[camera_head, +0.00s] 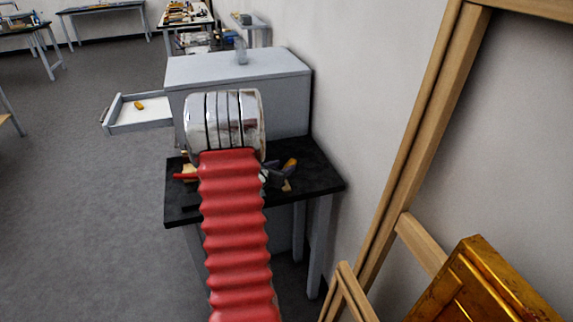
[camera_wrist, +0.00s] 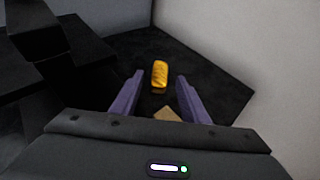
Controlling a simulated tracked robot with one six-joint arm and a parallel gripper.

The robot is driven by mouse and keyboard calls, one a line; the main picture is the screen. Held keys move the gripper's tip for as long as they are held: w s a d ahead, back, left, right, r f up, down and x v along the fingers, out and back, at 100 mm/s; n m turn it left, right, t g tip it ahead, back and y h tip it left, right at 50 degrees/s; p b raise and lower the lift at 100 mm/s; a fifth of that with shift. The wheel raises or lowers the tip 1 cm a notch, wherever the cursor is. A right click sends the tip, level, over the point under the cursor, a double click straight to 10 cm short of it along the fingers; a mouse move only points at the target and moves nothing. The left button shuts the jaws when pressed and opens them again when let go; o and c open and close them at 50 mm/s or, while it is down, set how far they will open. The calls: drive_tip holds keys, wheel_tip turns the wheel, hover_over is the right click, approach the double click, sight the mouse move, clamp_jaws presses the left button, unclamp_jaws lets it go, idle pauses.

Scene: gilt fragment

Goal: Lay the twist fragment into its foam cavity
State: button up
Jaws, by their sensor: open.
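A gold, ribbed, elongated piece (camera_wrist: 159,74), apparently the twist fragment, lies on the black tabletop in the wrist view. My gripper (camera_wrist: 160,88) is open, its two purple fingers on either side of the line to the piece, with the piece at or just beyond the fingertips. It is not gripped. In the head view the gold piece (camera_head: 290,163) shows at the right of the table, beside my partly hidden gripper. A pale open drawer (camera_head: 150,123) at the left holds another small orange-gold piece (camera_head: 139,105). I cannot make out a foam cavity there.
A grey cabinet (camera_head: 240,68) stands at the back of the black table (camera_head: 318,180), close to the wall. A tan block (camera_wrist: 165,114) lies between my fingers, nearer the palm. A red-handled item (camera_head: 184,176) lies on the table's left. A wooden frame and gilt panel (camera_head: 480,285) stand at right.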

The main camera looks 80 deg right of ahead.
drive_tip(key=v, duration=0.7)
drive_tip(key=shift+a+r, duration=0.1)
idle(0.6)
drive_tip(key=w+a+r+m+t+y, duration=0.1)
drive_tip(key=w+a+r+m, duration=0.25)
drive_tip(key=a, duration=0.35)
drive_tip(key=w+a+r+m+y, duration=0.1)
drive_tip(key=w+a+r+m, duration=0.25)
drive_tip(key=a, duration=0.35)
drive_tip(key=w+a+r+m+t+y, duration=0.1)
drive_tip(key=w+a+r+m, duration=0.15)
drive_tip(key=a+r, duration=0.35)
drive_tip(key=w+a+r+m+t+y, duration=0.1)
drive_tip(key=a+y, duration=0.4)
drive_tip(key=a, duration=1.6)
drive_tip(key=w+a+r+m+t+y, duration=0.1)
drive_tip(key=a+m+t+y, duration=0.3)
drive_tip(key=a, duration=1.8)
drive_tip(key=shift+w+m+t+y, duration=0.35)
drive_tip(key=shift+t+y, duration=0.25)
drive_tip(key=shift+t, duration=0.3)
drive_tip(key=shift+c, duration=1.2)
